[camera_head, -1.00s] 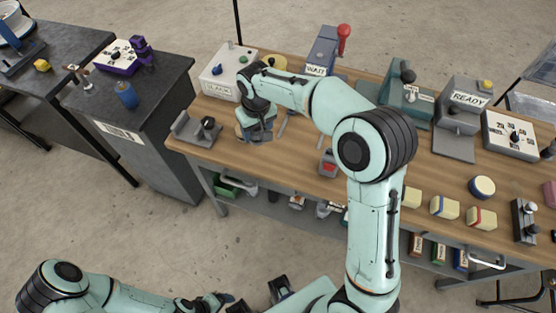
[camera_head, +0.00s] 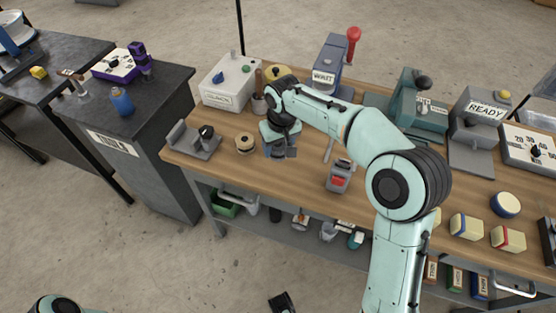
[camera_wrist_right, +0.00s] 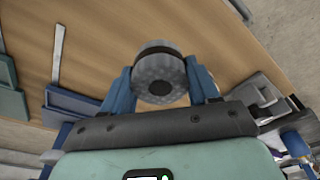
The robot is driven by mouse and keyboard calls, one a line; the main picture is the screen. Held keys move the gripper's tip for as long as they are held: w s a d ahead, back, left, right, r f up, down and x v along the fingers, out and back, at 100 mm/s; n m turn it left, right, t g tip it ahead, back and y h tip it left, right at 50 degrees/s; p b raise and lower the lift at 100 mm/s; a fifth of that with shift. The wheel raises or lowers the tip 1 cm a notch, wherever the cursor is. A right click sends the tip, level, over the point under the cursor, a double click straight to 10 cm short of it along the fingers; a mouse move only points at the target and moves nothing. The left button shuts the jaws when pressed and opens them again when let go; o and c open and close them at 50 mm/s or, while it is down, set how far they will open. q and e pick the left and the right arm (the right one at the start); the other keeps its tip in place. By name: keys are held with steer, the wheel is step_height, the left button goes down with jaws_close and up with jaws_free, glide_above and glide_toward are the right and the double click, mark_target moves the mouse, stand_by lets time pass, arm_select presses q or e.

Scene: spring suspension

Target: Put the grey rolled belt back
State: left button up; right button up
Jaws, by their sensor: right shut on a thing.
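In the right wrist view, the grey rolled belt (camera_wrist_right: 160,75) is a round, ribbed grey roll with a dark centre. It sits between the two blue fingers of my right gripper (camera_wrist_right: 161,88), which is shut on it. In the head view, my right gripper (camera_head: 281,152) points down over the left part of the wooden workbench (camera_head: 300,172). The belt is mostly hidden there by the gripper, and I cannot tell whether it touches the bench. A beige roll (camera_head: 245,144) lies on the bench just left of the gripper.
A grey bracket (camera_head: 194,140) stands at the bench's left end. A small grey device with a red part (camera_head: 339,176) stands right of the gripper.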

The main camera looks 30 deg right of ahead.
mark_target(279, 147)
steer(key=shift+f+b, duration=0.45)
steer(key=shift+f, duration=2.5)
steer(key=shift+f, duration=0.1)
steer(key=o, duration=1.2)
steer(key=shift+c, duration=0.2)
steer(key=r, duration=0.4)
steer(key=s+r+p, duration=0.1)
steer(key=r, duration=0.3)
steer(key=r+p, duration=0.1)
steer(key=r, duration=0.3)
steer(key=shift+s+a, duration=0.1)
steer(key=shift+s, duration=0.25)
